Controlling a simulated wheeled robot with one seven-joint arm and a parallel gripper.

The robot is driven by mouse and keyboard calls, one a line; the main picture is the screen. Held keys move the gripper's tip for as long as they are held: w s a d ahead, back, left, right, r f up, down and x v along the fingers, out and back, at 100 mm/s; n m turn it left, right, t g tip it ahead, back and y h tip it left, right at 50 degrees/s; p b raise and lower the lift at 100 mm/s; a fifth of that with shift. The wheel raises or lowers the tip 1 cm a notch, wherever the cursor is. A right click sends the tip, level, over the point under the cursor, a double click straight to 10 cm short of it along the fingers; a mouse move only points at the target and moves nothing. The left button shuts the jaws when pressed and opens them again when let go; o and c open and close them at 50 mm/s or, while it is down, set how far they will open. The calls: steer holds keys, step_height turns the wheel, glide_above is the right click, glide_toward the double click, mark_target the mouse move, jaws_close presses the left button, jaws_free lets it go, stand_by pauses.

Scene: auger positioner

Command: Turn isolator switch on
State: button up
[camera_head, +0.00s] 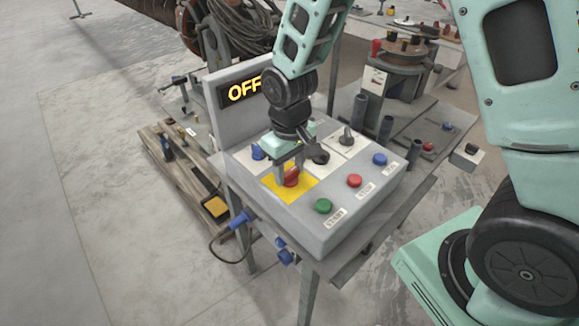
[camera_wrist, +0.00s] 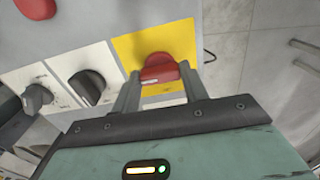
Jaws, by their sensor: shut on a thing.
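The isolator switch is a red knob (camera_head: 291,177) on a yellow plate (camera_head: 305,188) at the front left of the grey control box (camera_head: 338,212). In the wrist view the red knob (camera_wrist: 159,68) sits on the yellow plate (camera_wrist: 185,35). My gripper (camera_head: 289,176) reaches down onto the knob. In the wrist view its two fingers (camera_wrist: 158,80) are shut on the knob, one at each side. The fingers hide part of the knob. A lit display (camera_head: 242,90) on the upright panel reads OFF, partly covered by my arm.
Black rotary knobs (camera_head: 346,136) stand on white plates beside the yellow one, with a blue knob (camera_head: 257,152). Green (camera_head: 323,206), red (camera_head: 354,181) and blue (camera_head: 380,160) buttons line the right side. A wooden pallet (camera_head: 180,165) lies left of the stand.

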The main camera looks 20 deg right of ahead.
mark_target(289, 172)
stand_by(0.4)
steer(key=o, duration=1)
steer(key=shift+r, duration=0.1)
step_height(289, 172, up, 17)
steer(key=shift+r, duration=0.15)
steer(key=shift+s+a, duration=0.1)
